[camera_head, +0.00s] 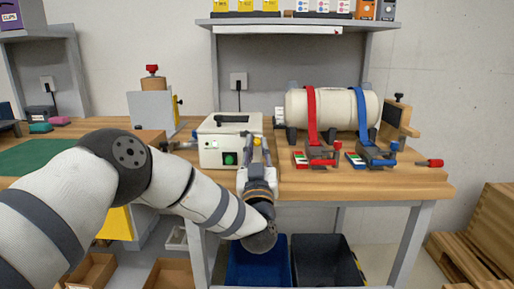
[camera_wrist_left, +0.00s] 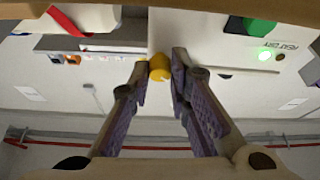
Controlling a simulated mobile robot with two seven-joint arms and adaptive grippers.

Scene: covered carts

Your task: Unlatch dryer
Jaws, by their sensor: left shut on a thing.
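The dryer (camera_head: 220,156) is a cream box on the wooden bench, with a dark handle on its lid (camera_head: 232,121) and a green button on its front. The lid looks down. A yellow latch (camera_head: 257,141) shows at its front right side. My left gripper (camera_head: 258,153) is at this side, fingers toward the latch. In the left wrist view, which appears upside down, the yellow latch (camera_wrist_left: 160,67) sits between the purple-padded fingertips (camera_wrist_left: 164,62), and the gripper is shut on it. The dryer's front (camera_wrist_left: 222,35) shows there with a lit green lamp. My right gripper is out of view.
A cream cylinder (camera_head: 345,108) with red and blue straps stands right of the dryer, clamps in front. A grey box with a red-knobbed top (camera_head: 152,108) stands left. Blue (camera_head: 258,265) and black (camera_head: 325,262) bins sit under the bench (camera_head: 385,185).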

